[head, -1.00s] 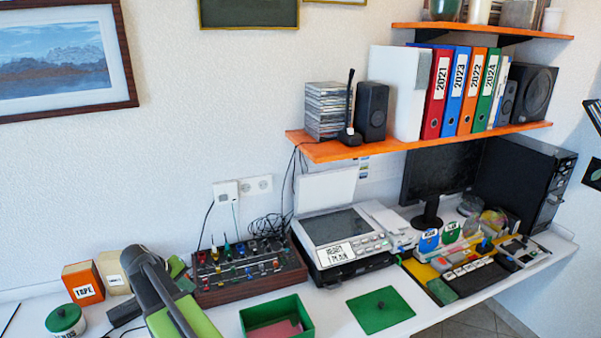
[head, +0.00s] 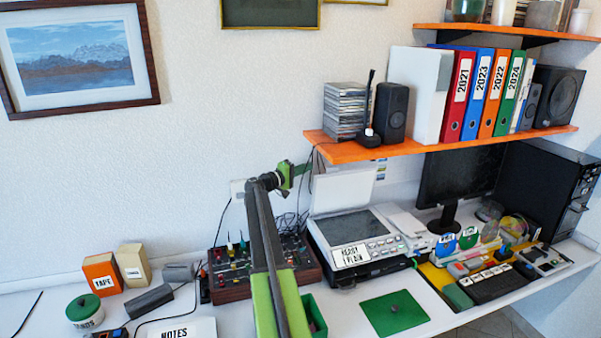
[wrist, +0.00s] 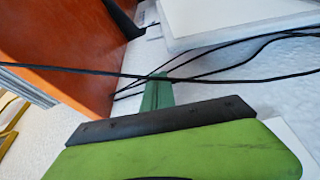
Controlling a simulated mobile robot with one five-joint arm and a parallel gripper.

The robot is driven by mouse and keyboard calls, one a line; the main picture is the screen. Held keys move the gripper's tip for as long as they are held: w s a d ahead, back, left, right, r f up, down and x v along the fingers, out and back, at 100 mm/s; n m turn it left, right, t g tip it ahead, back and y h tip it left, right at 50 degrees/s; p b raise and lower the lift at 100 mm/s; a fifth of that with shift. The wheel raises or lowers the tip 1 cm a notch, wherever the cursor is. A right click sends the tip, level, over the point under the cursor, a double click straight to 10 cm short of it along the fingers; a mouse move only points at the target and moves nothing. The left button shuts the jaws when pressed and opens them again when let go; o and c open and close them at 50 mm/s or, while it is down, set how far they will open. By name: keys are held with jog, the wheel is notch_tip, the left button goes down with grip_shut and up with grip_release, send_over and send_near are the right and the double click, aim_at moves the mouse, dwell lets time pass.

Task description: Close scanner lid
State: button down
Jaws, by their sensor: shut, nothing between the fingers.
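The printer-scanner (head: 352,232) stands on the desk with its dark glass uncovered. Its white lid (head: 343,190) is raised, standing upright at the back near the wall. My gripper (head: 305,169) is shut and empty, just left of the lid's upper left corner and below the orange shelf. In the wrist view its green fingertips (wrist: 157,92) point toward thin black cables, and a white panel (wrist: 240,18) that looks like the lid is at upper right. I see a gap between fingertips and panel; contact is not visible.
The orange shelf (head: 440,144) with a speaker (head: 391,112) and binders is close above my gripper. Black cables hang beside it. The mixer (head: 228,270) is below my arm. A green plate (head: 394,314) lies in front of the printer.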

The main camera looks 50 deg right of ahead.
jog(key=s+d, duration=0.2)
jog(key=s, duration=0.2)
jog(key=shift+d+f, duration=0.2)
jog(key=shift+d, duration=0.2)
jog(key=shift+s+a, duration=0.2)
jog(key=shift+s, duration=0.1)
